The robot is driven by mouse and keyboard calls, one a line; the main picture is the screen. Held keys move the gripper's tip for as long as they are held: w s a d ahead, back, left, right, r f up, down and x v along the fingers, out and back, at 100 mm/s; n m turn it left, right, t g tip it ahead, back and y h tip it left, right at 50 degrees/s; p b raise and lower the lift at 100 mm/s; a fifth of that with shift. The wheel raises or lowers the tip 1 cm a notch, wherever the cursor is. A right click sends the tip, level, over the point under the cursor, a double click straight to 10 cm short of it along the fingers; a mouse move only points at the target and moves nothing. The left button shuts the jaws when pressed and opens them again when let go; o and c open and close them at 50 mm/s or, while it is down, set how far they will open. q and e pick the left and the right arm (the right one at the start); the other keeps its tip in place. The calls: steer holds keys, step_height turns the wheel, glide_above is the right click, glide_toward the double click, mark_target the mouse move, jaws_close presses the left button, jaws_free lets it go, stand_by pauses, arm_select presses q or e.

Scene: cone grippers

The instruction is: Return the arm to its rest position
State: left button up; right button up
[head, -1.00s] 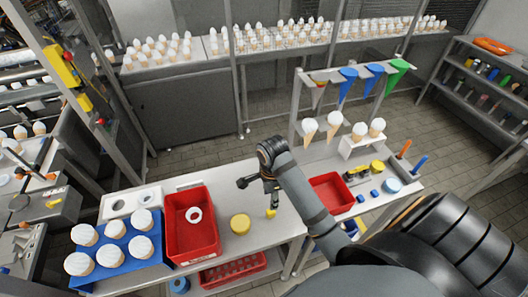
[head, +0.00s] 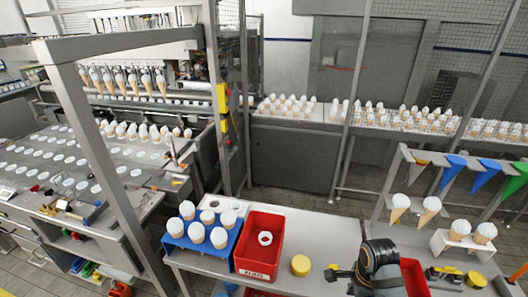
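My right arm rises from the bottom edge in the head view, right of centre. Its dark gripper (head: 340,274) is over the front of the grey worktable (head: 325,231), close to a small yellow piece. The fingers are small and partly hidden by the wrist, so I cannot tell whether they are open or hold anything. My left arm and gripper are not in view.
A red bin (head: 278,239) holding a white ring (head: 265,238) stands left of a yellow disc (head: 300,265). A blue rack (head: 213,241) carries several white-topped items. A second red bin (head: 413,279) and a white cone stand (head: 446,246) are right of my arm.

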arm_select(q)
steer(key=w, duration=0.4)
arm_select(e)
steer(key=s+n+t, duration=0.4)
steer(key=s+n, duration=0.4)
steer(key=n, duration=1.3)
step_height(320, 180, down, 30)
steer(key=s+d+g+h+b, duration=0.1)
steer(key=d+g+b, duration=0.1)
steer(key=b, duration=0.4)
arm_select(q)
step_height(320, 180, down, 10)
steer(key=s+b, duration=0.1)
steer(key=b, duration=0.3)
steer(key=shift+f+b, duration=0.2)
steer(key=shift+b, duration=0.1)
arm_select(e)
steer(key=s+d+f+g, duration=0.1)
steer(key=s+f, duration=1.8)
steer(key=f, duration=0.3)
steer(key=shift+s+d+f+m, duration=0.25)
steer(key=shift+s+f+m, duration=0.1)
steer(key=shift+s+m, duration=0.05)
